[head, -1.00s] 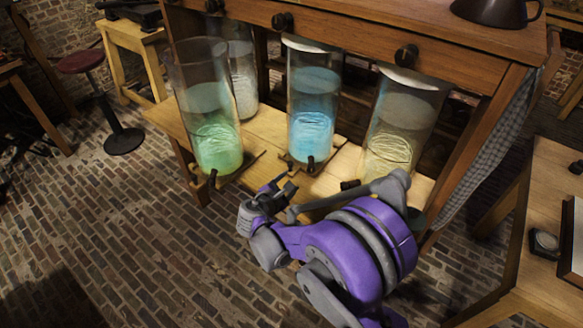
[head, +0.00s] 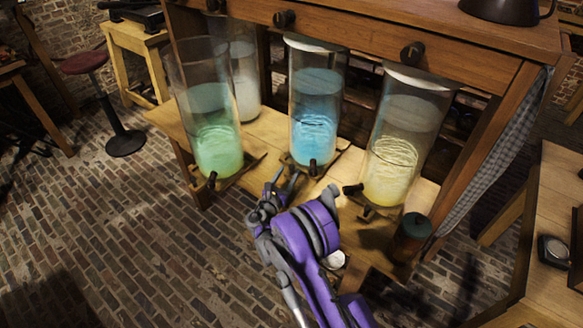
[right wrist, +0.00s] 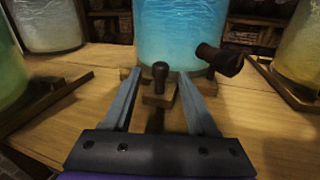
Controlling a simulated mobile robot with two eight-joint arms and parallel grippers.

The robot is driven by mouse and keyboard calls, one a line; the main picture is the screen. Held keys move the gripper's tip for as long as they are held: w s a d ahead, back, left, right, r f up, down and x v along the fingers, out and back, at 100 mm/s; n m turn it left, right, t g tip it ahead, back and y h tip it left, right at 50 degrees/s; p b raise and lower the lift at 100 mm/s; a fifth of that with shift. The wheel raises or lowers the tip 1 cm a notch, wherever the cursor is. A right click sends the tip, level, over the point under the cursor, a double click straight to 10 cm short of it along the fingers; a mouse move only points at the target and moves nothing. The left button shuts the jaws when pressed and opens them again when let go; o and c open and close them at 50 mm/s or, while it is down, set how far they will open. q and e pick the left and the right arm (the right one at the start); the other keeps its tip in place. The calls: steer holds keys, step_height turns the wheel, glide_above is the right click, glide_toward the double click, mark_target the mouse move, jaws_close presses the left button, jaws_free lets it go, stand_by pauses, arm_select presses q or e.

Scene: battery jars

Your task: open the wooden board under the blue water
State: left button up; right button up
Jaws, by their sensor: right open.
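The jar of blue water (head: 316,110) stands on the wooden shelf between the green and yellow jars. It also fills the top middle of the right wrist view (right wrist: 180,35). The wooden board (right wrist: 157,98) under it shows at the jar's base, with a small dark upright knob (right wrist: 160,73) at its front. My right gripper (head: 283,180) is in front of the blue jar, a little left of its dark front fitting. In the right wrist view, its open fingers (right wrist: 158,84) point at the board, one on each side of the knob, apart from it. My left gripper is out of view.
A dark tap (right wrist: 220,60) juts out right of the knob. The green jar (head: 216,130) stands left and the yellow jar (head: 400,140) right, each over a board. A dark green-topped canister (head: 412,236) stands at the right.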

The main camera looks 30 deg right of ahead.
mark_target(290, 170)
steer(key=shift+x, duration=1.8)
jaws_close()
